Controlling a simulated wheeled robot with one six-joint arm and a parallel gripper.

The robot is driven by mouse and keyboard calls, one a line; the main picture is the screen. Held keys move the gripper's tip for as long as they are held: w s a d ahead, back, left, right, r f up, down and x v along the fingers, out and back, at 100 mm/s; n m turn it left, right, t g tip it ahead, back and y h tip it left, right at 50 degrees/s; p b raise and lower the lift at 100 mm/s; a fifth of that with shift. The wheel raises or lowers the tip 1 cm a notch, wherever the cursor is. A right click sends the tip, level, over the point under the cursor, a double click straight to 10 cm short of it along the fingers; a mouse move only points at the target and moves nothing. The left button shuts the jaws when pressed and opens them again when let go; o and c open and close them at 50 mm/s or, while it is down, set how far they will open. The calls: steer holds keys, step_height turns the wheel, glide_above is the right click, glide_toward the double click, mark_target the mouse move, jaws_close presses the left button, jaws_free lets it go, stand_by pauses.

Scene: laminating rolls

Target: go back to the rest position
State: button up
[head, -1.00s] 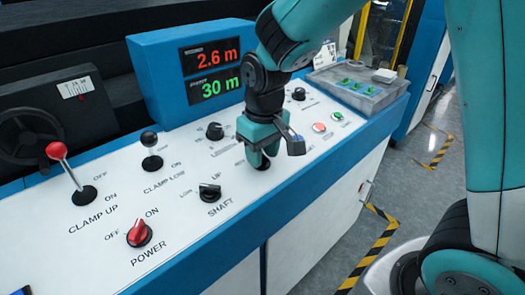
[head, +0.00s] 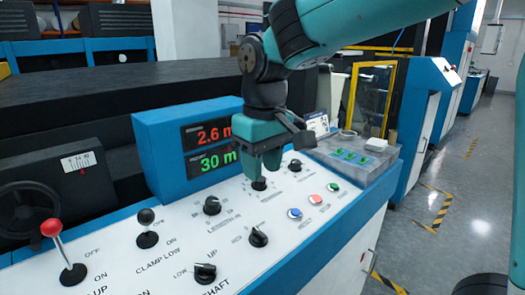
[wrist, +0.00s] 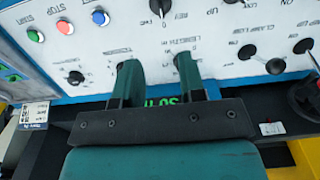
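My gripper (head: 262,170) hangs over the white control panel (head: 110,262), in front of the blue display box (head: 160,150). In the wrist view, its two teal fingers (wrist: 160,72) stand apart with nothing between them. The panel shows past the fingertips, and part of the green digits shows between the fingers. In the head view, a black knob (head: 259,184) is just below the fingertips; I cannot tell the exact gap.
The red-knobbed clamp lever (head: 51,228) and the black-knobbed lever (head: 146,216) stand up at the left. Blue, red and green buttons (head: 315,199) and a grey box (head: 355,155) are at the right. Open floor (head: 490,190) lies beyond the panel's right edge.

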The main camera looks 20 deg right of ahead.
step_height(320, 180, up, 2)
steer(key=shift+r, duration=0.1)
steer(key=shift+s, duration=0.2)
stand_by(0.3)
steer(key=s+a+f+n+y+p, duration=0.1)
steer(key=s+a+f+y, duration=0.1)
steer(key=s, duration=0.6)
steer(key=s+a+f+n+y+p, duration=0.1)
steer(key=s+a+f+n+y, duration=0.1)
steer(key=s, duration=0.7)
steer(key=shift+s+a+f+g, duration=0.15)
steer(key=shift+a+f+g, duration=0.1)
steer(key=shift+a+g, duration=0.1)
